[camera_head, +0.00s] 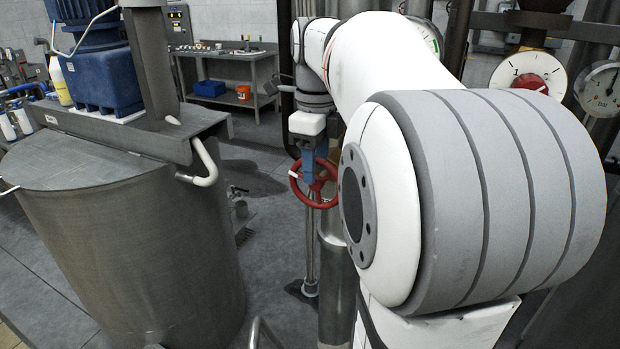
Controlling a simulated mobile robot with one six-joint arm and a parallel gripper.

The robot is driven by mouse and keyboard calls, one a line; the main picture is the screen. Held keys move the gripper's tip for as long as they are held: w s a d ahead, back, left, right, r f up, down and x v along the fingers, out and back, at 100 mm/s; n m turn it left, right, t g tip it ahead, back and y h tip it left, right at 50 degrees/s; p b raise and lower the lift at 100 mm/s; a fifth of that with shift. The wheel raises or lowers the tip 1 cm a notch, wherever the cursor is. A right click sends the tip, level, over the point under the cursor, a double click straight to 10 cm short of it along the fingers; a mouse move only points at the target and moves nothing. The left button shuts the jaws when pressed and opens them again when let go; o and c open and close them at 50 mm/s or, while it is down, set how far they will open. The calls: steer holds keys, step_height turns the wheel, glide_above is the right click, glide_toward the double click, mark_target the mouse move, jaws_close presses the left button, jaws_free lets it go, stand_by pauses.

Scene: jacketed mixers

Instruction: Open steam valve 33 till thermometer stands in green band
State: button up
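A red handwheel (296,187) shows in the head view, left of my large arm joint; no number is readable on it. My gripper (315,176) reaches down from above to this wheel. Blue parts below its white block overlap the wheel's top and middle; I cannot tell whether they close on the rim. A round dial with a bit of green on its edge (433,38) is mostly hidden behind my arm. Its pointer cannot be read, and I cannot tell whether it is the thermometer.
A grey steel mixer tank (130,255) with a blue motor (103,80) stands close on the left. At right are a white dial with a red knob (530,82) and a grey gauge (601,90). A workbench (228,56) stands behind. Open floor lies between tank and bench.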

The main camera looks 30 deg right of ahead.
mark_target(314, 200)
steer(key=shift+a+f, duration=0.1)
steer(key=shift+f, duration=1.9)
steer(key=shift+c, duration=0.6)
steer(key=c, duration=0.7)
steer(key=shift+a, duration=0.2)
jaws_close()
steer(key=shift+d, duration=0.2)
steer(key=shift+p, duration=0.3)
